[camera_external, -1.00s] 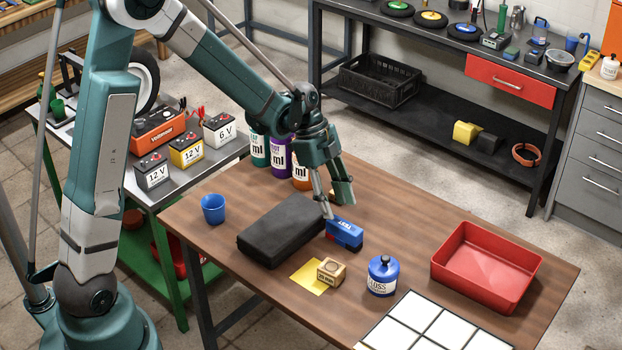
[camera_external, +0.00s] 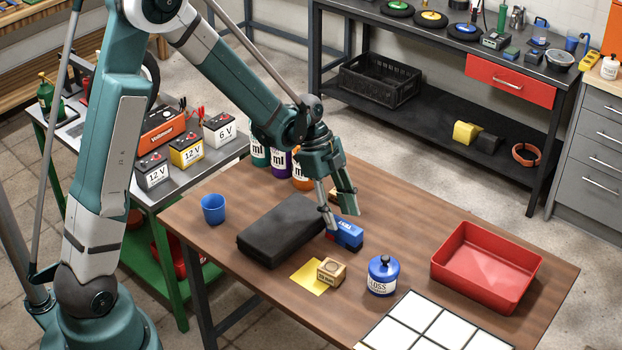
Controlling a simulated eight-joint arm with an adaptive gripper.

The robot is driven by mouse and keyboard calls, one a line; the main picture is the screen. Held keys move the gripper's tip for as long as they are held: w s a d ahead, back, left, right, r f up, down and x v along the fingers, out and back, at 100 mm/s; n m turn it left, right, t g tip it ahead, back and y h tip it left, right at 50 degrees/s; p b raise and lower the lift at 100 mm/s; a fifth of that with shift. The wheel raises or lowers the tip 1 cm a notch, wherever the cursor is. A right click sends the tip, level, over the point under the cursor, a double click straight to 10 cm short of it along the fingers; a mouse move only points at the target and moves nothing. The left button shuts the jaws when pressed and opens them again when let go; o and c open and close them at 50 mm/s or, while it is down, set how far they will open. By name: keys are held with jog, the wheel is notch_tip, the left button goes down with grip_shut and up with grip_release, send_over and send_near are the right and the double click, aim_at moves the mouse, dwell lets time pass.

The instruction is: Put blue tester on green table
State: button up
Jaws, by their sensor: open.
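The blue tester (camera_external: 347,233), a small blue box with white lettering and a red part, lies on the brown wooden table, at the right end of a black case. My gripper (camera_external: 344,220) is open and low over the tester, with one finger at its left side and the other behind its upper edge. Whether the fingers touch it, I cannot tell. The green table (camera_external: 172,262), with a green frame and grey top, stands to the left and carries several batteries.
On the wooden table (camera_external: 400,225) are the black case (camera_external: 281,230), a blue cup (camera_external: 213,209), a wooden block (camera_external: 331,271), a blue can (camera_external: 383,276) and a red tray (camera_external: 487,266). Bottles stand behind. Batteries (camera_external: 186,150) crowd the green table's right part.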

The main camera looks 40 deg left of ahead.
aim_at(343, 224)
dwell(0.3)
jog(key=shift+b+x, duration=0.5)
jog(key=shift+x, duration=2.1)
jog(key=shift+d, duration=0.1)
jog(key=c, duration=1.1)
jog(key=shift+r, duration=0.1)
jog(key=shift+r+p, duration=0.8)
jog(key=shift+r, duration=4.1)
